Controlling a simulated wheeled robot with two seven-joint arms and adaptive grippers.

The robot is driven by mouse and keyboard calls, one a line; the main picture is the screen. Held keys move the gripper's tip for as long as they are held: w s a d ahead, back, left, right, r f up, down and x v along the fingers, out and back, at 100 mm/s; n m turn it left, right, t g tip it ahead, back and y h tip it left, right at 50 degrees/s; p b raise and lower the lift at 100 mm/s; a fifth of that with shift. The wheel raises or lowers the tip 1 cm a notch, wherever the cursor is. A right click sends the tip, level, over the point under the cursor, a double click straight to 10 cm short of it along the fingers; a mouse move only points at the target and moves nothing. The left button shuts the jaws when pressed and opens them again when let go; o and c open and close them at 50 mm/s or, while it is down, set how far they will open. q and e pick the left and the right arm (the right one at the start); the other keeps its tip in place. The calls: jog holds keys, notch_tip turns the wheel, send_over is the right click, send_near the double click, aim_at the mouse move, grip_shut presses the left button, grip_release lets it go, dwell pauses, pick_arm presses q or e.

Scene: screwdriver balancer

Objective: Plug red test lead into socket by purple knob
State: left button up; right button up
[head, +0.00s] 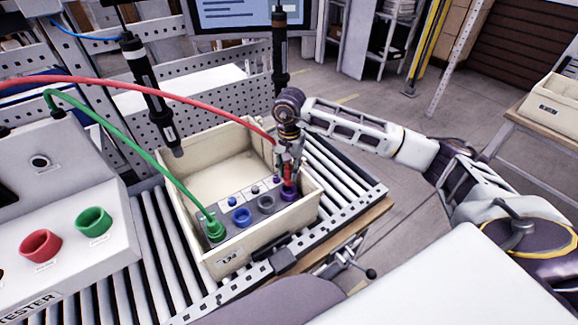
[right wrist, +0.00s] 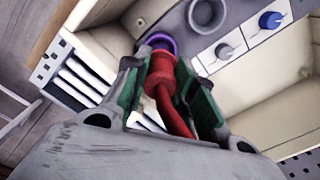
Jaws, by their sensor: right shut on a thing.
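My right gripper (head: 288,172) is shut on the red plug of the red test lead (head: 185,95), just above the purple socket (head: 289,192) at the panel's right end. In the right wrist view the green-lined fingers hold the red plug (right wrist: 161,70). Its front end lies at the purple socket ring (right wrist: 160,42), lined up with it. I cannot tell how deep it sits. My left gripper is not in view.
The grey panel lies in a cream crate (head: 225,262) on a roller conveyor (head: 150,235), with blue (head: 242,217) and grey (head: 266,204) sockets between. A tester box (head: 75,195) stands left. Hanging screwdrivers (head: 150,90) are near the crate. The red lead arches over from the left.

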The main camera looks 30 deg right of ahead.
jog(key=shift+f, duration=0.7)
jog(key=shift+f+b, duration=0.2)
jog(key=shift+b, duration=0.1)
jog(key=shift+f, duration=0.15)
pick_arm(q)
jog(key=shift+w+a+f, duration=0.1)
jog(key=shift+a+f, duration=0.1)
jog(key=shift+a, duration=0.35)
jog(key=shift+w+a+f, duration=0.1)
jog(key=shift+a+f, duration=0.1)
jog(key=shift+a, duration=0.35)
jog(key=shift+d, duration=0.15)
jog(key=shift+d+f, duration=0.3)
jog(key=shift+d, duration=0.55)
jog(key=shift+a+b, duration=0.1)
jog(key=shift+b, duration=0.2)
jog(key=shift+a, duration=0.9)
